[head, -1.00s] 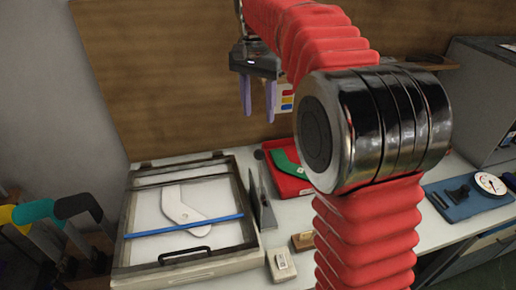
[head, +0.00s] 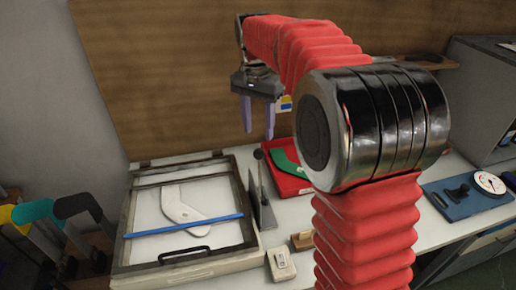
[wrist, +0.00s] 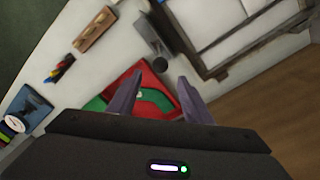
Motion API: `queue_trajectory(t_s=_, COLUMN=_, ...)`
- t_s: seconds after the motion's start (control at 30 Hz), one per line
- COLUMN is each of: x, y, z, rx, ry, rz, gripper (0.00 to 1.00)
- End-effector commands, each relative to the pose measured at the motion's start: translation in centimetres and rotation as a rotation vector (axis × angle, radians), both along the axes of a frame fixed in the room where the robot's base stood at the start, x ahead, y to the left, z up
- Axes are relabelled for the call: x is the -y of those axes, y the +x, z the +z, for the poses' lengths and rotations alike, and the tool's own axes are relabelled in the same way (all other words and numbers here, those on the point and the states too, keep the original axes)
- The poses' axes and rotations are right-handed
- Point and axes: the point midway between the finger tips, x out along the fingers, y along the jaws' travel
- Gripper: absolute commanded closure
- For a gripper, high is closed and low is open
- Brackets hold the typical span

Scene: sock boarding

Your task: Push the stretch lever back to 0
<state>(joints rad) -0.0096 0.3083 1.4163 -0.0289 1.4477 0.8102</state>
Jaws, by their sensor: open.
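A lever with a dark round knob (head: 258,154) stands beside the right edge of the framed board, by an upright grey plate (head: 264,205); I take it for the stretch lever. No 0 mark or scale is readable. In the wrist view a knob (wrist: 162,50) and grey plate (wrist: 146,30) show above the fingers. My gripper (head: 259,134) hangs fingers down, open and empty, above the knob in the head view; their exact gap cannot be told. In the wrist view the two purple fingers (wrist: 160,85) are apart, with the red tray beyond them.
The framed board (head: 245,196) holds a white sock-shaped form (head: 185,206) under a blue bar (head: 185,226). A red tray (head: 285,184) with a green sock shape (head: 286,163) lies to the right. A switch box (head: 281,264) stands in front. A blue board (head: 465,208) with a gauge (head: 489,183) lies farther right.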

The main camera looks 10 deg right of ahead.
Motion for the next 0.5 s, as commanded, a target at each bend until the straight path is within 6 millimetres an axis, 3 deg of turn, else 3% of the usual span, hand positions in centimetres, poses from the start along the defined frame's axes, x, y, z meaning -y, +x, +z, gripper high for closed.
queue_trajectory(t_s=0.3, x=0.2, y=-0.2, z=-5.0, rx=-0.002, ry=-0.001, rz=-0.001, gripper=0.55)
queue_trajectory(t_s=0.5, x=0.3, y=-0.2, z=-7.2, rx=0.000, ry=0.000, rz=-0.001, gripper=0.55)
